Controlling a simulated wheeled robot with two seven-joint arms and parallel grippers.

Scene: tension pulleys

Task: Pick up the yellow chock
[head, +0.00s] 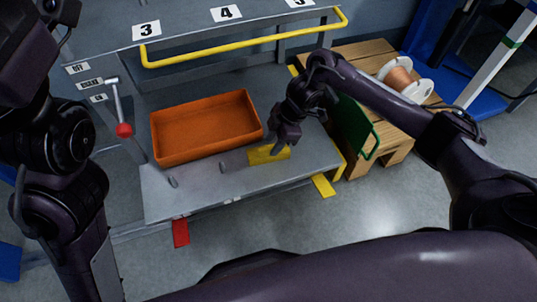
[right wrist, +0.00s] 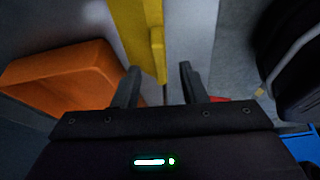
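The yellow chock (head: 265,155) lies on the grey shelf of the workbench, right of the orange bin, near the front edge. My right gripper (head: 281,146) is over its right part in the head view and hides some of it. In the right wrist view the gripper (right wrist: 159,70) is open, its two fingers apart. The chock (right wrist: 145,35) shows ahead, and its near end reaches between the fingertips, closer to the left finger. I see no grip on it. My left arm is raised at the left, and its gripper is out of view.
The orange bin (head: 207,148) stands left of the chock. A lever with a red knob (head: 124,130) is at the bench's left. A yellow rail (head: 240,45) crosses behind. A wooden pallet (head: 372,55) with a copper wire spool (head: 400,75) and a green panel (head: 352,125) is at right.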

